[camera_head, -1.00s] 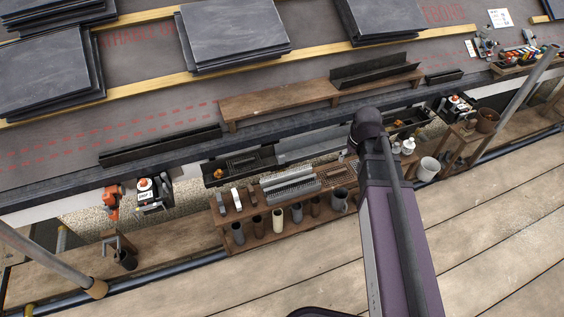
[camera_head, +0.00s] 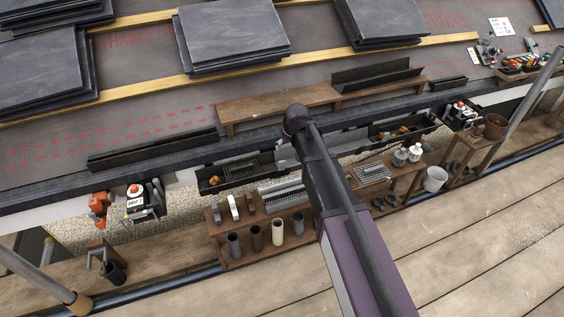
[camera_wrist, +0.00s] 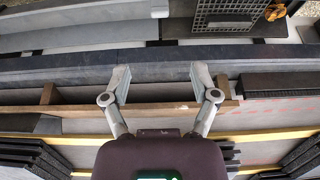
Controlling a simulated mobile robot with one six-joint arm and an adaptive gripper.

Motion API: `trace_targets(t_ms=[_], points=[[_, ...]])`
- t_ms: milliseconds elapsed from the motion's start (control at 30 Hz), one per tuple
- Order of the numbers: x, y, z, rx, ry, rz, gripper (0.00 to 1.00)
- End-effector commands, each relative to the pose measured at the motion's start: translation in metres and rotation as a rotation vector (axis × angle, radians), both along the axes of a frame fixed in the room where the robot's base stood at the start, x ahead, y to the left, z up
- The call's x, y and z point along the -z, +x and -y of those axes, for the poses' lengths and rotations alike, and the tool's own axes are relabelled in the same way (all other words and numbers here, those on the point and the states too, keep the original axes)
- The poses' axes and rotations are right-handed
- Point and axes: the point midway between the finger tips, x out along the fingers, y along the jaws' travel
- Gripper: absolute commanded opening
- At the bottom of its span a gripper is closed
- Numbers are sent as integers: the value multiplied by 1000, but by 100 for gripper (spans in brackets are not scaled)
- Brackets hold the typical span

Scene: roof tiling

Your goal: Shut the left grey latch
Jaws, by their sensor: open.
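I cannot make out the left grey latch in either view; it is hidden or too small to tell. My gripper (camera_wrist: 160,82) is open in the wrist view, with two grey fingers spread apart and nothing between them.
A wooden rack (camera_head: 262,238) with several cylinders stands below the eave. A white-and-black device (camera_head: 142,202) and an orange tool (camera_head: 99,207) are at left. A white bucket (camera_head: 435,179) stands at right. Slate stacks (camera_head: 232,35) lie on the roof. The deck boards are clear.

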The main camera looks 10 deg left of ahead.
Motion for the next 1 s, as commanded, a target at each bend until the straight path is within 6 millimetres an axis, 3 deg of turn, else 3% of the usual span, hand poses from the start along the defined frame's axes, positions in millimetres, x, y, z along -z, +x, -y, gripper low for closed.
trace_targets(t_ms=[367,1000], points=[[7,2,-1,1,0,-1,77],[53,17,-11,1,0,-1,77]])
